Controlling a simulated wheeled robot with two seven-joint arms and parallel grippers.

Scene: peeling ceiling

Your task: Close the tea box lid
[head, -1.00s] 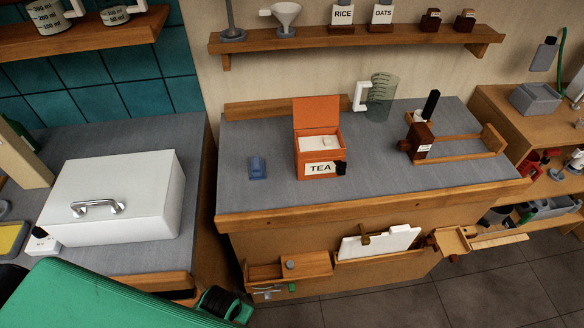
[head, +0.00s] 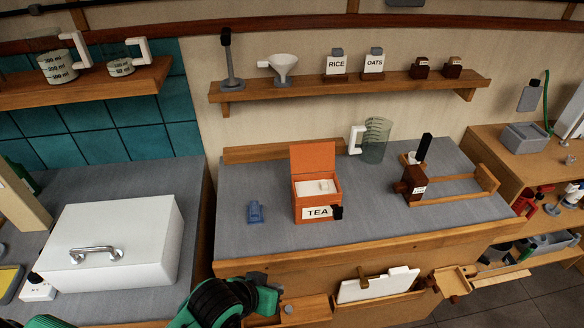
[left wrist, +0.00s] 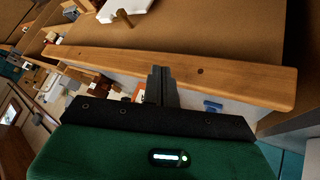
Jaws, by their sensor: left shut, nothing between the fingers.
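The orange tea box (head: 318,200) stands on the grey counter in the head view, with a white TEA label on its front. Its lid (head: 313,158) is open and stands upright at the back. Whitish contents show inside. A small black piece sits at the box's front right corner. My left gripper (head: 268,288) is below the counter's front edge, left of and well short of the box. In the left wrist view my left gripper (left wrist: 160,85) is shut and empty, facing the wooden counter edge. My right gripper is not in view.
A blue item (head: 255,212) lies left of the box. A clear jug (head: 375,140) and a wooden stand (head: 415,183) are to the right. The counter's wooden front edge (head: 400,245) lies between my gripper and the box. A white case (head: 110,240) stands on the left counter.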

